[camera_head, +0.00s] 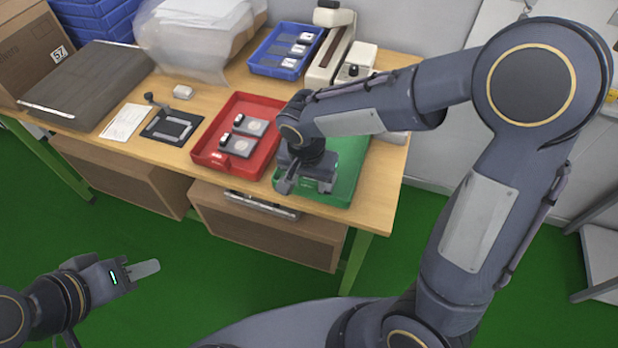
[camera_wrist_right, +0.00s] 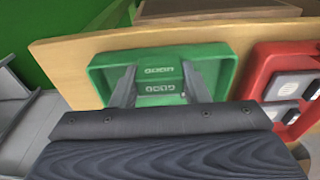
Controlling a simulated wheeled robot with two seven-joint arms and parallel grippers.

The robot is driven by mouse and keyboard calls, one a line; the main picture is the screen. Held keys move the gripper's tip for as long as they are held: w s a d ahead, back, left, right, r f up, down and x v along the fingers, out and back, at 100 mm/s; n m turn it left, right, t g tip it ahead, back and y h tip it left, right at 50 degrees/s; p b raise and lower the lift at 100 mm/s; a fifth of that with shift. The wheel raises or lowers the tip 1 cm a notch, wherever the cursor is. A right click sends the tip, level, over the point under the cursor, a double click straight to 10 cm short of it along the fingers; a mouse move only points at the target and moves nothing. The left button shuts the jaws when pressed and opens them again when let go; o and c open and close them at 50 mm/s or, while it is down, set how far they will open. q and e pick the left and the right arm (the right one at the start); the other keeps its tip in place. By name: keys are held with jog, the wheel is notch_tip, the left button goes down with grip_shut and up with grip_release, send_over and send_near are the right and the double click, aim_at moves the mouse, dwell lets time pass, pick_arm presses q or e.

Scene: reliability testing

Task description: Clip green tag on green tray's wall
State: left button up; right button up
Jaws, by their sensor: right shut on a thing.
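The green tray (camera_head: 352,165) lies at the table's front right, partly hidden by my right arm. In the wrist view the tray (camera_wrist_right: 222,72) shows its floor and rim. My right gripper (camera_head: 307,186) is low at the tray's front wall. In the wrist view its two fingers (camera_wrist_right: 159,72) are shut on the green tag (camera_wrist_right: 160,88), which has white lettering and lies close to the tray's near-table-edge wall. I cannot tell whether the tag sits around the wall or only beside it. My left gripper (camera_head: 138,271) hangs empty in front of the table; its finger opening is unclear.
The red tray (camera_head: 212,153) with devices stands directly left of the green tray. A blue tray (camera_head: 263,66) and a cream instrument (camera_head: 330,55) are behind. A black fixture (camera_head: 170,128), a paper (camera_head: 124,123) and a dark case (camera_head: 88,80) occupy the left.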

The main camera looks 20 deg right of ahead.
jog(key=shift+f+b, duration=0.4)
jog(key=shift+b, duration=0.05)
dwell(0.5)
jog(key=o, duration=1)
jog(key=shift+o, duration=0.2)
jog(key=shift+r+p, duration=2.5)
jog(key=shift+r, duration=1)
